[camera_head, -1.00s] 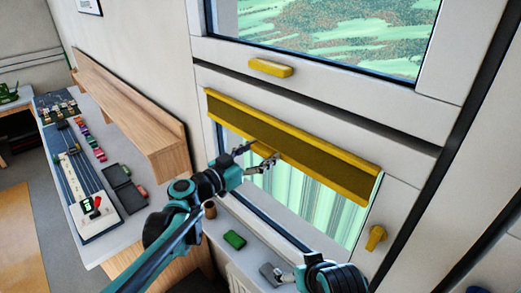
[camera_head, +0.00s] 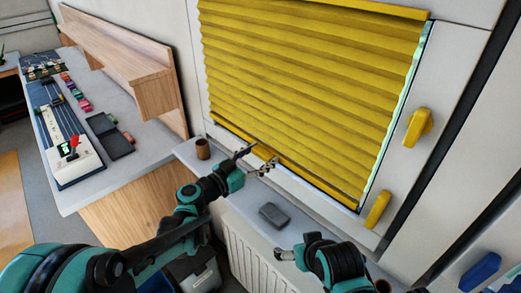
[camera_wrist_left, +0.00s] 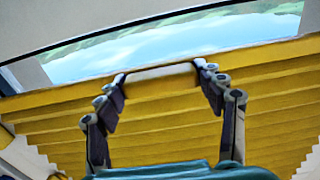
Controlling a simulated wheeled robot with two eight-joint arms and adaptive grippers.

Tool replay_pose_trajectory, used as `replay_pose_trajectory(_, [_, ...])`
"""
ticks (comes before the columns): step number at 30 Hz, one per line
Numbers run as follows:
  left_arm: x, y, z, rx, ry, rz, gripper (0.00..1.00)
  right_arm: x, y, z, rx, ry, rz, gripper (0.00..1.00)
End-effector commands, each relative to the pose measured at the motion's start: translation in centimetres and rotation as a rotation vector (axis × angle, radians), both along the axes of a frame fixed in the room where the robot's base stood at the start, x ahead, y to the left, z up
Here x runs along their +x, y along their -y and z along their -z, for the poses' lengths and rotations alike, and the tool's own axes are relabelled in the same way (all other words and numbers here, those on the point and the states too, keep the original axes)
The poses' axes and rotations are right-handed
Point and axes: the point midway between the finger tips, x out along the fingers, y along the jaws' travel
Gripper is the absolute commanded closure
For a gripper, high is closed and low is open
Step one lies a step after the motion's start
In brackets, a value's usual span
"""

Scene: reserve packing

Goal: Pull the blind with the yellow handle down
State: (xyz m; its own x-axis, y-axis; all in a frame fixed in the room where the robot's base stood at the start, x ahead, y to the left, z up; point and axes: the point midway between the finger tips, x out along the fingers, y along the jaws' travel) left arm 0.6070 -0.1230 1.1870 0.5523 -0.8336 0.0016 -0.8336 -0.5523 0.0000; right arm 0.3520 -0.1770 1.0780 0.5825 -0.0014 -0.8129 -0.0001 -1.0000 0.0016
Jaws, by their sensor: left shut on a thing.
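The yellow pleated blind (camera_head: 310,90) is drawn out over most of the window, its bottom rail close above the sill. My left gripper (camera_head: 262,156) is at the left part of that rail. In the left wrist view the yellow handle (camera_wrist_left: 160,73) lies between the two fingers of my left gripper (camera_wrist_left: 162,80), which is shut on it. A strip of window glass (camera_wrist_left: 175,40) shows beyond the rail. In the head view the handle is largely hidden by the fingers. My right gripper (camera_head: 285,254) is low in front of the sill; its jaw opening is unclear.
A grey object (camera_head: 274,214) and a brown cup (camera_head: 203,149) stand on the sill. Two yellow window handles (camera_head: 418,127) (camera_head: 377,210) stick out at the right. A table with a wooden shelf (camera_head: 120,62) stands left. A radiator (camera_head: 250,262) is below the sill.

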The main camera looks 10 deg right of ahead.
Motion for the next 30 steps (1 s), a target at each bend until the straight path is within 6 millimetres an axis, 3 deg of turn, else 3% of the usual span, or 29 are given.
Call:
replay_pose_trajectory(1, [0.0,0.1,1.9,0.000,0.000,0.002,0.83,0.0,0.0,1.6,0.000,0.000,0.000,0.10])
replay_pose_trajectory(3, [0.0,0.1,3.2,0.000,0.000,0.002,0.83,0.0,0.0,2.5,0.000,0.000,0.000,0.10])
replay_pose_trajectory(9, [0.0,0.1,5.4,0.000,0.000,0.001,0.83,0.0,0.0,4.0,0.000,0.000,0.000,0.10])
replay_pose_trajectory(24, [0.1,0.1,5.9,-0.001,0.001,0.001,0.83,0.0,0.0,4.4,0.000,0.000,0.000,0.10])
replay_pose_trajectory(25, [0.1,0.1,5.9,-0.001,0.001,0.001,0.29,0.0,0.0,4.4,0.000,0.000,0.000,0.10])
replay_pose_trajectory(27, [0.1,0.1,5.9,-0.001,0.001,0.001,0.10,0.0,0.0,4.4,0.000,0.000,0.000,0.10])
replay_pose_trajectory(30, [0.0,0.1,5.9,-0.001,0.001,0.001,0.10,0.0,0.0,4.4,0.000,0.000,0.000,0.10])
